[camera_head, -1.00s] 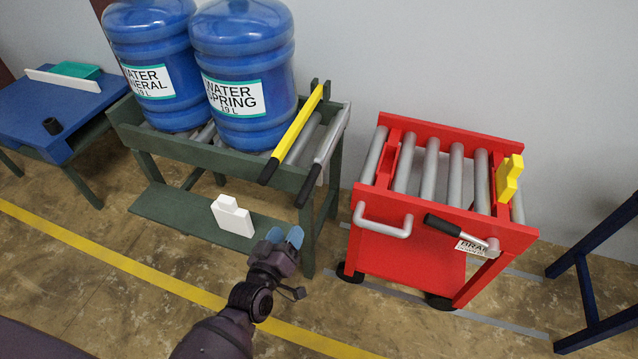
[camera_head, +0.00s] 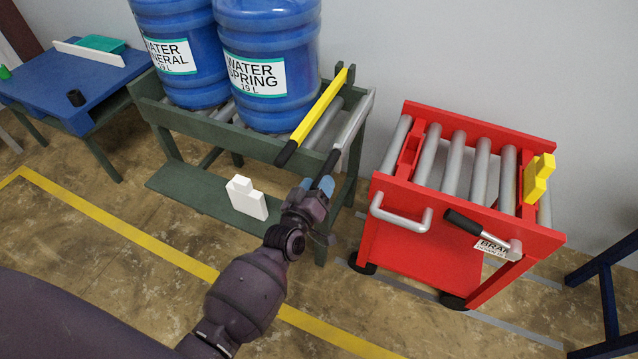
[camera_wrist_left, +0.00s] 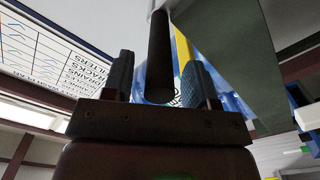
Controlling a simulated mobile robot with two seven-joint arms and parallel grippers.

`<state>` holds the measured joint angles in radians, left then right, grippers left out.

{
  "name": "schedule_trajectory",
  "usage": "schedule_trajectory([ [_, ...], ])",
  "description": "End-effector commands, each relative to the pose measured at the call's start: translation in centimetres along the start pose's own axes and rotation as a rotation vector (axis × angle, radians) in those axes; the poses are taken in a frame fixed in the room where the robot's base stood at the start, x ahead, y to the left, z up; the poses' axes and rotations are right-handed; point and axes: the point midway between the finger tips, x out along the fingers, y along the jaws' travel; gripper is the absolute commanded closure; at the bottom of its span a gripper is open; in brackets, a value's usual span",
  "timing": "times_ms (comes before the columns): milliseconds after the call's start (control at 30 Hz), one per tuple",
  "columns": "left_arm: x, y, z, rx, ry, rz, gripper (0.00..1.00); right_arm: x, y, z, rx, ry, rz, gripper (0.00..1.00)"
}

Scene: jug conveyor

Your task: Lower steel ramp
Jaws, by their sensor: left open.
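The steel ramp (camera_head: 354,125) is a grey bar at the right end of the green roller conveyor (camera_head: 222,131), raised and tilted, with a black handle (camera_head: 329,166) at its near end. My left gripper (camera_head: 316,185) is at this handle, coming from below. In the left wrist view the handle (camera_wrist_left: 160,55) stands between the two open fingers, with a gap visible on either side. A yellow bar (camera_head: 318,109) with its own black grip lies just left of the ramp. My right gripper is not in view.
Two blue water jugs (camera_head: 268,40) stand on the conveyor. A red roller cart (camera_head: 455,200) stands to the right across a floor gap, with a yellow block (camera_head: 537,178) and a brake lever (camera_head: 465,222). A white block (camera_head: 246,198) sits on the conveyor's lower shelf.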

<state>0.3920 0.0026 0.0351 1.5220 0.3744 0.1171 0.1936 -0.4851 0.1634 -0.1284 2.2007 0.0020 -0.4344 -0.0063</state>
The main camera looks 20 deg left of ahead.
Motion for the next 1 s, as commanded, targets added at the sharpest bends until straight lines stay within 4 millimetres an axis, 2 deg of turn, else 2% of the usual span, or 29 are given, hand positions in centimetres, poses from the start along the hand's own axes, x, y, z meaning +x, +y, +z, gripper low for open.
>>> schedule_trajectory([
  [367, 0.54, 0.0, -0.02, 0.0, 0.0, 0.0, 0.47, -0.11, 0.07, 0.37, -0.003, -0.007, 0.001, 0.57],
  [467, 0.53, 0.01, -0.03, 0.0, 0.0, 0.0, 0.6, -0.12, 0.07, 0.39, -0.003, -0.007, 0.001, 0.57],
  [733, 0.51, 0.0, -0.02, 0.0, 0.0, 0.0, 1.0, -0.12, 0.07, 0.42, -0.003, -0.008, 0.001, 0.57],
  [1000, 0.52, 0.08, -0.01, 0.009, 0.0, 0.0, 1.0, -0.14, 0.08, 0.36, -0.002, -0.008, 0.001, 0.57],
])
